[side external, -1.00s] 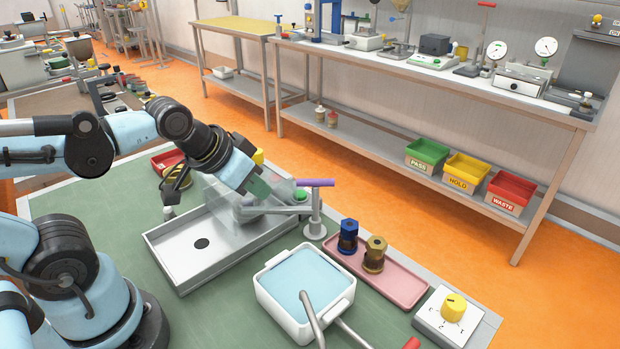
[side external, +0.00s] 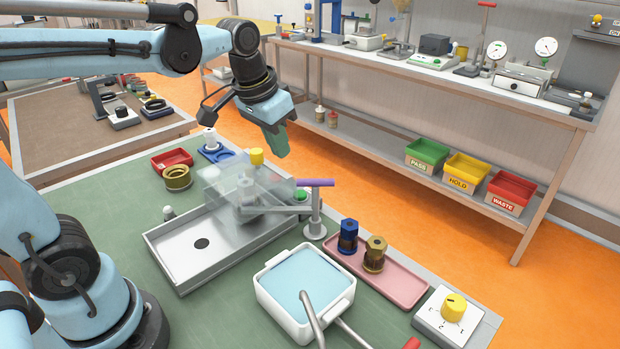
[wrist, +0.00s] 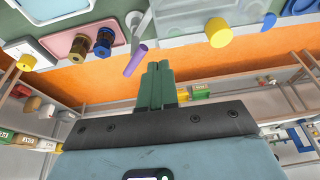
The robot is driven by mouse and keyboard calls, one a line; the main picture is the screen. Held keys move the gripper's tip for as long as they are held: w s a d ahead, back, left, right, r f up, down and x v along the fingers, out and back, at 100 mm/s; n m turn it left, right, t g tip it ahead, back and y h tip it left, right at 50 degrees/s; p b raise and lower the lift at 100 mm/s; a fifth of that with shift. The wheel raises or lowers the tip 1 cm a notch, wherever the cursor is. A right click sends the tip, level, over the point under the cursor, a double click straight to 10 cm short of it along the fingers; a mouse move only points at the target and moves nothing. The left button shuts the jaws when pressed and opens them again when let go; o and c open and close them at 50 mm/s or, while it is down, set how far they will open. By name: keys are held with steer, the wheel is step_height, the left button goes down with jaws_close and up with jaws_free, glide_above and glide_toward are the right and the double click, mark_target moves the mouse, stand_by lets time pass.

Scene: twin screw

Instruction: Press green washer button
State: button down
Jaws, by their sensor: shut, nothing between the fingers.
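The green button (side external: 300,195) is a small rounded green cap beside the purple-handled post, at the right end of the clear housing (side external: 225,185). My gripper (side external: 279,148) has green fingers, shut and empty, pointing down in the air beyond the table's far edge. It is above and behind the green button in the side view, clearly apart from it. In the wrist view its fingertips (wrist: 158,68) are together.
A yellow cap (side external: 257,157) stands behind the housing. A metal tray (side external: 180,265), white basin (side external: 270,300), pink tray (side external: 405,285) with two bolts and dial box (side external: 435,325) share the green table. A red bin (side external: 172,160) and brass ring (side external: 177,178) are at left.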

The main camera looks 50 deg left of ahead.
mark_target(300, 194)
steer(key=w+a+g, duration=0.3)
steer(key=w, duration=0.4)
steer(key=shift+w+a+g, duration=0.15)
steer(key=shift+w+g, duration=0.15)
steer(key=shift+f, duration=0.1)
step_height(300, 194, down, 14)
steer(key=shift+r, duration=0.1)
stand_by(0.6)
